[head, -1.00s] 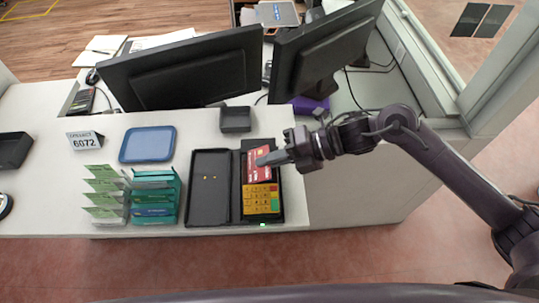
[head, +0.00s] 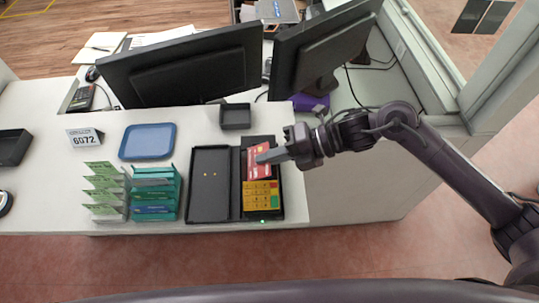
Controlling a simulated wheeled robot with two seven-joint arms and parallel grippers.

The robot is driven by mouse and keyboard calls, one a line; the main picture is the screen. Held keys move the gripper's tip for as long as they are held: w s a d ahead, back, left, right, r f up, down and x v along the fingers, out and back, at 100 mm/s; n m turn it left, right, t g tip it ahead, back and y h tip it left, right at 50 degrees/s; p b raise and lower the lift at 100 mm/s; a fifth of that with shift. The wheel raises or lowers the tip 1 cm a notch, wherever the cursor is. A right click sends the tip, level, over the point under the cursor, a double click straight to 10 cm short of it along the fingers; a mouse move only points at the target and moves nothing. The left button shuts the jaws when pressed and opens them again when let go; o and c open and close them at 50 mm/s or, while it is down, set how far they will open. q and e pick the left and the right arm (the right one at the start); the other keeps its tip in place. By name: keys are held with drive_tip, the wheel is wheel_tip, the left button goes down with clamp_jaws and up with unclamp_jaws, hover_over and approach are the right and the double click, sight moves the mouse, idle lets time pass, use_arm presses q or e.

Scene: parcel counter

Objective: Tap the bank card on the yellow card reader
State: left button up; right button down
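The yellow card reader (head: 259,196) sits in the right half of an open black case on the counter, its keypad facing up. A red bank card (head: 258,168) is over the reader's upper part, above the yellow keys. My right gripper (head: 264,158) reaches in from the right, with its fingertips at the card's right side. The fingers look closed on the card. Whether the card touches the reader cannot be told from this angle. A small green light (head: 263,221) shows at the reader's near edge. My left gripper is not in view.
Two black monitors (head: 185,70) stand behind the reader. A small dark tray (head: 235,117) and a blue tray (head: 148,142) lie on the counter. Green leaflet racks (head: 155,195) and a 6072 sign (head: 85,138) stand to the left.

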drive_tip(key=shift+r, duration=0.15)
drive_tip(key=shift+r+p, duration=1.85)
drive_tip(key=shift+r, duration=1.55)
